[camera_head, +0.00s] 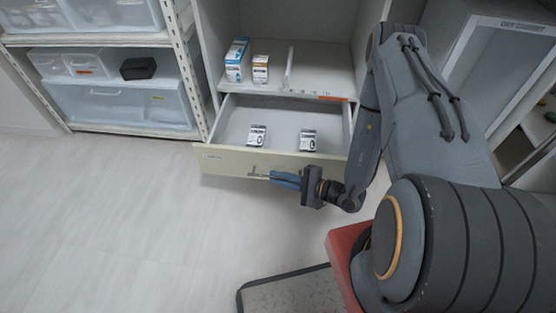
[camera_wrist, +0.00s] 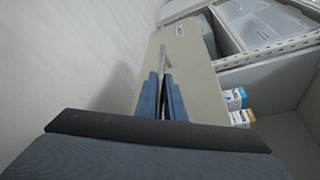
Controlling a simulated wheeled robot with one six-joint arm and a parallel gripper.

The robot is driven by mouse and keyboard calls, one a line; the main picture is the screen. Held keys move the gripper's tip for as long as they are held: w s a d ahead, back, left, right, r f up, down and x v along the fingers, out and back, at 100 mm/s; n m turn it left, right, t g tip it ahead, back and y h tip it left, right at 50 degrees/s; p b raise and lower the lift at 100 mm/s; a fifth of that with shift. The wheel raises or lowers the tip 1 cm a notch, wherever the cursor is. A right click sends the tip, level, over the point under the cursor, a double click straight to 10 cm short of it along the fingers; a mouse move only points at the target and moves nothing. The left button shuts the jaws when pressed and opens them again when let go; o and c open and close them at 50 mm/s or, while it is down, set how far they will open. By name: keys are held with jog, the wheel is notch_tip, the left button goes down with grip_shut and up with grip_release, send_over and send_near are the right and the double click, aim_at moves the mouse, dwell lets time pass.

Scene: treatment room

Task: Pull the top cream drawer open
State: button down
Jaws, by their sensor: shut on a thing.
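The top cream drawer (camera_head: 222,161) is pulled out from the cabinet in the head view. Two small white and black boxes (camera_head: 257,135) (camera_head: 307,140) stand inside it. Its cream front also shows in the wrist view (camera_wrist: 200,70). The metal bar handle (camera_head: 254,172) is on the drawer front. My gripper (camera_head: 272,177) is at the front of the drawer with its blue fingers shut on the handle. In the wrist view the fingers (camera_wrist: 164,97) close around the handle bar (camera_wrist: 163,58). The part of the handle between the fingers is hidden.
A shelf (camera_head: 270,80) above the drawer holds a blue and white box (camera_head: 236,60) and an orange and white box (camera_head: 261,69). A rack with clear bins (camera_head: 120,105) stands left. A dark-edged mat (camera_head: 290,292) lies in front. The floor at left is clear.

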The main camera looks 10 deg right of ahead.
jog(key=shift+s+a+p, duration=0.3)
jog(key=shift+s, duration=0.45)
jog(key=shift+s+a+p, duration=0.25)
jog(key=shift+s, duration=0.5)
jog(key=c, duration=1.8)
grip_release()
jog(key=shift+c, duration=0.2)
jog(key=p+v, duration=0.1)
jog(key=v, duration=0.7)
jog(key=shift+r, duration=0.1)
